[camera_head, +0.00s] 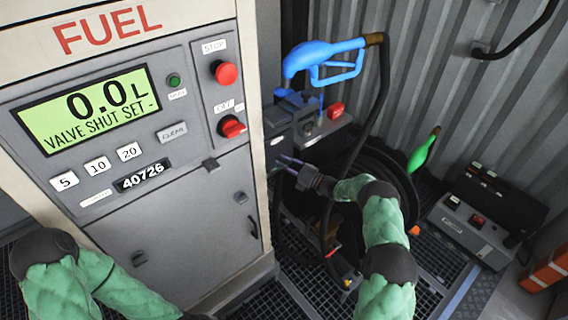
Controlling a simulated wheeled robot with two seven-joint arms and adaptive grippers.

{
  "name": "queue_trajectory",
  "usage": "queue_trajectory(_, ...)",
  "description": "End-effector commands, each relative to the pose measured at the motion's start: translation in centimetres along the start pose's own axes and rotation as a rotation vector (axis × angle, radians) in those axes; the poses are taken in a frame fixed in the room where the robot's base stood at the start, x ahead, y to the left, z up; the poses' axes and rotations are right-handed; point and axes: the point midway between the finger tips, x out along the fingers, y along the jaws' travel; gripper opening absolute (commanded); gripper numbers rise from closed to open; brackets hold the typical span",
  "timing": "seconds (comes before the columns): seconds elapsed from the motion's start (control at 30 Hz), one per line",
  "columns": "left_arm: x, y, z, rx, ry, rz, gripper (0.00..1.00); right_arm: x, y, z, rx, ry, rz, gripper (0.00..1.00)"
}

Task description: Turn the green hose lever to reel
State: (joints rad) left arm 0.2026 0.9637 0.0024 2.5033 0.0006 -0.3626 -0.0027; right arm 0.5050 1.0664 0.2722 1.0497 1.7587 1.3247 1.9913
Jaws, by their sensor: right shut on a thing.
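A bright green handle-like piece (423,152) with a brown end stands upright at the right of the black hose reel (375,165); I cannot tell if it is a lever or a nozzle. My right gripper (287,166) reaches left, well away from that green piece, to just below a dark box (290,122) beside the fuel dispenser. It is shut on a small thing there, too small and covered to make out. No clear lever marking shows. My left arm is at the lower left; its gripper is out of view.
The fuel dispenser (215,195) fills the left, its display (87,108) reading 0.0 L, VALVE SHUT SET. A blue nozzle (325,60) sits above the dark box. A black hose hangs from it near my right arm. A grey control box (470,228) stands at the right.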

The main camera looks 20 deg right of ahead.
Motion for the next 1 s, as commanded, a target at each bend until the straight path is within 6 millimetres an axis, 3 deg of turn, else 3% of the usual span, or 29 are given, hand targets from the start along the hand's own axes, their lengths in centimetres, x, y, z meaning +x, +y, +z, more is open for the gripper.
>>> queue_trajectory(0.27,0.0,0.0,0.0,0.000,0.000,0.000,0.40,0.1,0.0,-0.1,0.003,0.002,0.001,0.00)
queue_trajectory(0.3,0.0,0.0,0.0,0.000,0.000,0.000,0.40,0.1,0.0,-0.1,0.003,0.002,0.001,0.32)
queue_trajectory(0.37,0.0,0.0,0.0,0.000,0.000,0.000,0.40,0.1,0.0,-0.1,0.003,0.002,0.001,0.49)
queue_trajectory(0.4,0.0,0.0,0.0,0.000,0.000,0.000,0.40,0.1,0.0,-0.1,0.003,0.002,0.001,0.52)
queue_trajectory(0.77,0.2,-0.1,0.0,0.000,0.000,0.000,0.40,-0.2,0.0,0.0,0.001,0.000,0.000,0.52)
queue_trajectory(1.0,0.2,-0.1,0.0,0.000,0.000,0.000,0.40,-3.4,0.0,0.0,0.002,-0.002,-0.001,0.52)
